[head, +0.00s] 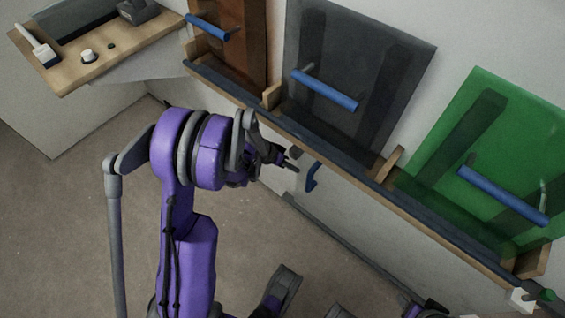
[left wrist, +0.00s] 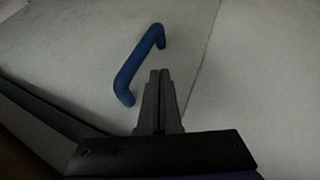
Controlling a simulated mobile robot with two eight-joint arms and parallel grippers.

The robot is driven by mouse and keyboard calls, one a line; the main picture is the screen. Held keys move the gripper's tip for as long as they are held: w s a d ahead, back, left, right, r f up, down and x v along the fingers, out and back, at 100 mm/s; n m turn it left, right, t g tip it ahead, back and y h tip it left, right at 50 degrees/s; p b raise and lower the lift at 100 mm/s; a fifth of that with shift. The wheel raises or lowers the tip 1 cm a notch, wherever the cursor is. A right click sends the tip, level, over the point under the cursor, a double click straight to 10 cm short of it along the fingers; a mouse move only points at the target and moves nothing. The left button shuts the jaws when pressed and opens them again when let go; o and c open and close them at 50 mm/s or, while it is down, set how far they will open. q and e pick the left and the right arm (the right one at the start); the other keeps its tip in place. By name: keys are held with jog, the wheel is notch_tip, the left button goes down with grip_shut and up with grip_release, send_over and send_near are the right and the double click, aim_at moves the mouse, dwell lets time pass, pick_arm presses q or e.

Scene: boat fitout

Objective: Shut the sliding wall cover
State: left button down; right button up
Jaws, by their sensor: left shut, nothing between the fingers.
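A blue bar handle (head: 312,176) sticks out from the pale wall face below the long ledge. In the left wrist view the same blue handle (left wrist: 138,66) stands on a pale flat panel (left wrist: 85,55), which I take to be the sliding wall cover; a straight seam runs at its right. My left gripper (head: 293,160) is shut and empty, just left of the handle in the head view. In the left wrist view its closed fingertips (left wrist: 159,73) point past the handle's right side, with no clear contact. My arm and the ledge hide much of the cover.
Above the ledge (head: 335,150) stand a brown panel (head: 240,55), a dark see-through panel (head: 340,65) and a green panel (head: 500,130), each with a blue handle. A wooden shelf (head: 75,75) with small items is at the upper left. Open floor (head: 60,230) lies left.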

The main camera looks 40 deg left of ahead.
pick_arm(q)
jog(key=shift+w+d+r, duration=0.1)
jog(key=shift+d, duration=1.2)
